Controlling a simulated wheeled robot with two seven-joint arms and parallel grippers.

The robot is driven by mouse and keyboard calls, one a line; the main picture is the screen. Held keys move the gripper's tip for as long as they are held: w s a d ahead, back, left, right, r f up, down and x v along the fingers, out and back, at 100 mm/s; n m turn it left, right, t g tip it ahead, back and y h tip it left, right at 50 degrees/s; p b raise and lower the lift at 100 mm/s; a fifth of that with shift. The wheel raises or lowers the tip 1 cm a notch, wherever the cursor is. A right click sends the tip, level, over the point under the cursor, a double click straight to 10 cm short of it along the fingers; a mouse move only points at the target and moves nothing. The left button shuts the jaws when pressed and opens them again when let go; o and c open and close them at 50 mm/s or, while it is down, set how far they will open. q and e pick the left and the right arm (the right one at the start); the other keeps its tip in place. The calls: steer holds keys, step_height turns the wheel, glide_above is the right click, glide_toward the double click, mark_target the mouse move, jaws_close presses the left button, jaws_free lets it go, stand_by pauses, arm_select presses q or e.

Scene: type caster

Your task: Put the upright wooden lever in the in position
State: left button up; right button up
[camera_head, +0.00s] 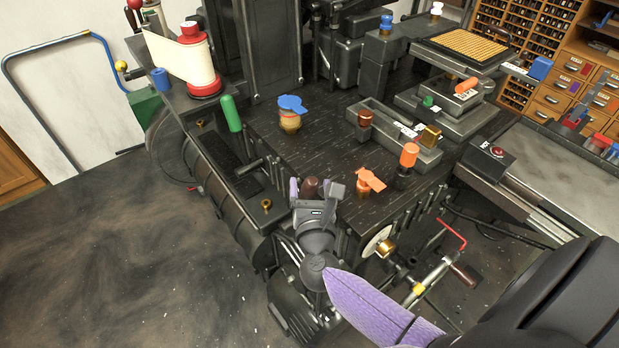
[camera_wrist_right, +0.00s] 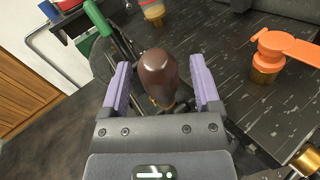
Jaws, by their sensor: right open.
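The upright wooden lever shows as a dark brown rounded knob (camera_head: 309,187) at the front left edge of the black machine. In the right wrist view the brown knob (camera_wrist_right: 158,76) sits between the two purple fingers, with visible space on both sides. My right gripper (camera_head: 316,190) is open around the knob; in the right wrist view the gripper (camera_wrist_right: 161,88) shows both fingers apart. The lever's lower part is mostly hidden behind my gripper. My left gripper is not in view.
The black machine top (camera_head: 315,155) carries an orange handle (camera_head: 369,181), a blue-topped knob (camera_head: 291,106) and a brown knob (camera_head: 365,118). A green handle (camera_head: 231,113) stands at the left. A red crank (camera_head: 452,232) is at lower right. Open floor (camera_head: 130,260) lies left.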

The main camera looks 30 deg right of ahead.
steer(key=shift+x, duration=1.25)
steer(key=shift+a, duration=0.1)
steer(key=shift+c, duration=0.2)
jaws_close()
